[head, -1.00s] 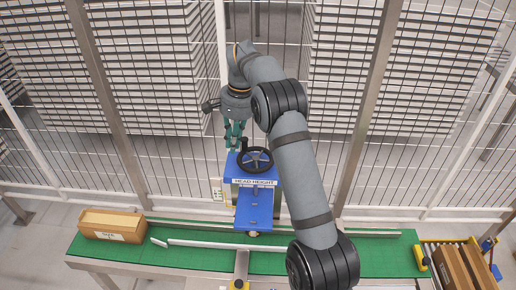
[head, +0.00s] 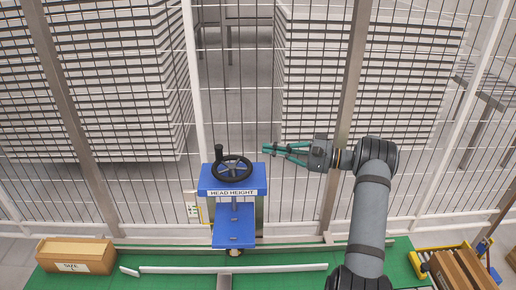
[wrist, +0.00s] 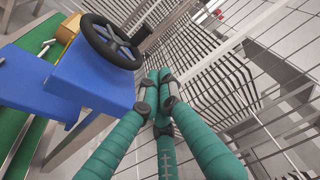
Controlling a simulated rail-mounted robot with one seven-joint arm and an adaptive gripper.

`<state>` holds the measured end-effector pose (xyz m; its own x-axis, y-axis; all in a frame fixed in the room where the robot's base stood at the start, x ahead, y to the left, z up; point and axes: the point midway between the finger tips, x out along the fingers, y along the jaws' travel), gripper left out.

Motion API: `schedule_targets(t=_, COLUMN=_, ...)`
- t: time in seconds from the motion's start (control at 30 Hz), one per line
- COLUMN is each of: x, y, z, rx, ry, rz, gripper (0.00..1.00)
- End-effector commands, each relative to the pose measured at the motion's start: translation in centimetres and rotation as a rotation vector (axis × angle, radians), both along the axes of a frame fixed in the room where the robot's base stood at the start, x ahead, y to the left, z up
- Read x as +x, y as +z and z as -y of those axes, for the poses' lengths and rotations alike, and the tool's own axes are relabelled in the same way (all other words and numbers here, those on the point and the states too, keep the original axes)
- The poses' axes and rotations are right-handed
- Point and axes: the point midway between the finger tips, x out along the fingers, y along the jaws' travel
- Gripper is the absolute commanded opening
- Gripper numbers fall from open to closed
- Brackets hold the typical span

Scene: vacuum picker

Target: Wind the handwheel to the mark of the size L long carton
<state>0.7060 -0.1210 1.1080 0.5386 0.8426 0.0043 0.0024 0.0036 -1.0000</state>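The black handwheel (head: 232,169) with an upright knob (head: 218,153) sits on top of the blue head-height stand (head: 233,181). In the wrist view the handwheel (wrist: 112,42) is at upper left, on the blue housing (wrist: 75,75). My gripper (head: 267,149) is right of the wheel, its green fingers pointing left, apart from it. In the wrist view the fingertips (wrist: 158,78) converge close together with nothing between them. A long brown carton (head: 76,254) lies at left with a "SIZE" label; its letter is too small to read. No size mark by the wheel is readable.
A green conveyor (head: 200,261) with a white guide rail (head: 235,268) runs below the stand. Brown cartons (head: 461,270) stand at lower right by a yellow roller frame. A mesh fence (head: 240,120) rises behind the stand. The air between gripper and wheel is clear.

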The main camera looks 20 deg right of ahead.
Motion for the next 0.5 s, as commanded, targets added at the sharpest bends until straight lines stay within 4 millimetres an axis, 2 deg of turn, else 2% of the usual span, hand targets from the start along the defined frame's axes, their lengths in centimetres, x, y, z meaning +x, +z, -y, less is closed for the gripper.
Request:
schedule_targets(t=0.4, x=4.4, y=0.4, z=-7.3, rx=-0.004, ry=0.005, rz=-0.004, gripper=0.00)
schedule_targets(t=0.5, x=4.1, y=0.6, z=-8.8, rx=-0.002, ry=0.004, rz=-0.007, gripper=0.00)
